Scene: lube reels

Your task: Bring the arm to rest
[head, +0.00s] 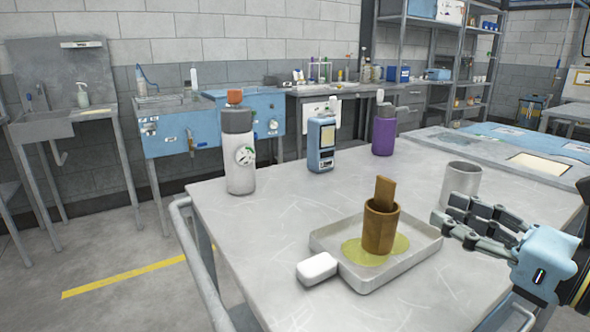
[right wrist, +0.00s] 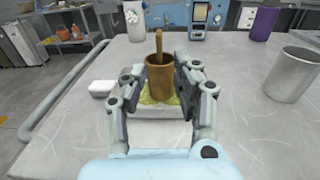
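My right gripper (head: 472,222) is at the right of the head view, over the grey table, to the right of the metal tray (head: 362,283). In the right wrist view its fingers (right wrist: 160,95) are spread with a gap between them and hold nothing. A brown cup (head: 380,228) with a flat brown stick in it stands upright in the tray, in a yellow-green puddle (head: 360,251). In the right wrist view the cup (right wrist: 160,76) shows beyond and between the fingers, apart from them. My left gripper is in neither view.
A white block (head: 317,269) lies by the tray's left corner. A grey metal cup (head: 461,183) stands behind the gripper. A white bottle (head: 239,160), a blue device (head: 321,145) and a purple bottle (head: 384,135) stand along the far side. The table's left front is clear.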

